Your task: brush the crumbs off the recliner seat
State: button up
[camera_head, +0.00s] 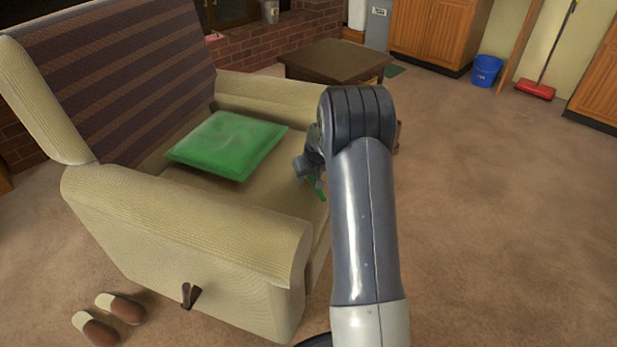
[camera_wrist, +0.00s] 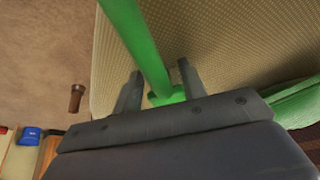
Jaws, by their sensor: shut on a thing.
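The cream recliner (camera_head: 180,230) stands at the left, with a brown striped back. Its seat (camera_head: 270,180) carries a green cushion (camera_head: 228,143) toward the back. My gripper (camera_head: 312,178) is over the front part of the seat, partly hidden by my arm. In the wrist view my gripper (camera_wrist: 160,86) is shut on a green rod-like handle (camera_wrist: 143,48), with the dotted cream upholstery (camera_wrist: 230,30) behind it. A bit of green shows below the gripper in the head view. I cannot make out the handle's far end or any crumbs.
Slippers (camera_head: 97,328) lie on the floor at front left. A blue bucket (camera_head: 487,71) and a red broom (camera_head: 535,88) are at the back right. The carpet on the right is clear.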

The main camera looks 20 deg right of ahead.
aim_at(304, 191)
jog(key=shift+s+a+f+b, duration=0.2)
jog(key=shift+s+a, duration=0.55)
jog(key=shift+s, duration=0.05)
jog(key=shift+s+a+f+b, duration=0.15)
jog(key=shift+s+a+f, duration=0.05)
jog(key=shift+s+a, duration=0.55)
grip_shut()
jog(key=shift+w+d+r+p, duration=0.1)
jog(key=shift+r+p, duration=2)
jog(key=shift+r, duration=1.1)
jog(key=shift+r+p, duration=1.05)
jog(key=shift+r, duration=0.45)
